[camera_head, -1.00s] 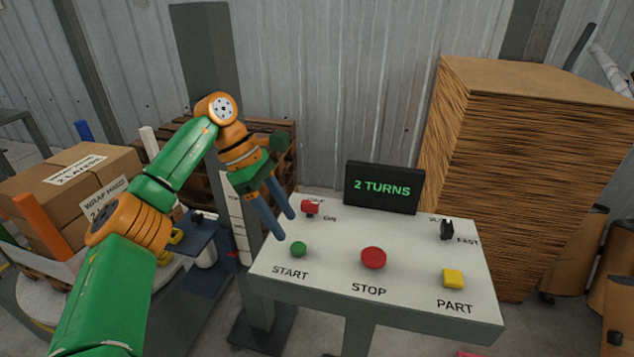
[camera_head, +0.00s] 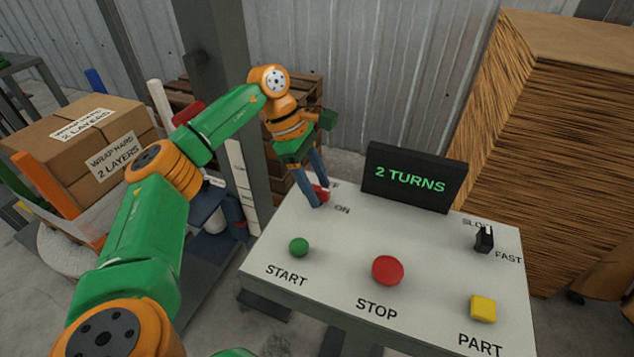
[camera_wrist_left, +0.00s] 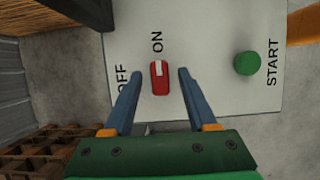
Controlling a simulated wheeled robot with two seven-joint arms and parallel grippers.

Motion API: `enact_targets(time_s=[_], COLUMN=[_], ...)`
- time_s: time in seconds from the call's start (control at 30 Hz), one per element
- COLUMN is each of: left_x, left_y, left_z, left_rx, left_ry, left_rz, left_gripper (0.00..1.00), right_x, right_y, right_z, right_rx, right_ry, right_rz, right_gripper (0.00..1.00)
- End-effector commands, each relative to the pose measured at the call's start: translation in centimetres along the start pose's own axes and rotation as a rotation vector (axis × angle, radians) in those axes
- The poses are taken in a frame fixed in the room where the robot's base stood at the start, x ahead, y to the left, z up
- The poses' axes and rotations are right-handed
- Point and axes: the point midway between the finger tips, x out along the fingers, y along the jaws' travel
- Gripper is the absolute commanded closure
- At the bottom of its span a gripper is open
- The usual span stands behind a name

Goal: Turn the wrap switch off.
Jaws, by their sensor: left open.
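The wrap switch (camera_head: 321,193), a small red switch, sits at the back left of the white control panel, partly hidden behind my left gripper's fingers in the head view. In the left wrist view the red switch (camera_wrist_left: 159,82) shows a white strip at its end towards the ON label (camera_wrist_left: 157,42). The OFF label (camera_wrist_left: 121,76) is partly covered by a finger. My left gripper (camera_head: 321,197) is open, its blue fingers pointing down at the switch. In the wrist view the fingertips (camera_wrist_left: 160,72) lie on either side of the switch, apart from it. My right gripper is not in view.
The panel (camera_head: 345,250) also bears a green START button (camera_head: 299,247), a red STOP button (camera_head: 387,270), a yellow PART button (camera_head: 482,308) and a black SLOW/FAST switch (camera_head: 485,239). A display (camera_head: 413,178) reading 2 TURNS stands behind. A grey post (camera_head: 222,80) rises beside my left arm.

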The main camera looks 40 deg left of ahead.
Motion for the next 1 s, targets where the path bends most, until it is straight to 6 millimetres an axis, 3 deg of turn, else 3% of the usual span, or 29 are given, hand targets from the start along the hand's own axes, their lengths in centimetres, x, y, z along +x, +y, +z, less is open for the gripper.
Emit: enact_targets(time_s=[0.13, 0.37, 0.77, 1.0], left_x=[-0.01, -0.03, 0.06, 0.13], left_y=[0.01, 0.01, -0.02, -0.13], left_z=[0.01, 0.01, -0.02, -0.05], left_rx=[0.000, 0.000, -0.040, -0.186], left_ry=[0.000, 0.000, 0.000, -0.001], left_rz=[0.000, 0.000, 0.018, 0.078], left_gripper=[0.43, 1.00, 1.00, 1.00], right_x=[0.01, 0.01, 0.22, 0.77], right_y=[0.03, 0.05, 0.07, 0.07], right_z=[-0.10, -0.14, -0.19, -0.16], right_rx=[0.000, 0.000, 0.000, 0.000], right_ry=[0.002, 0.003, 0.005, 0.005], right_rz=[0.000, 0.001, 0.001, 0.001], right_gripper=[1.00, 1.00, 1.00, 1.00])
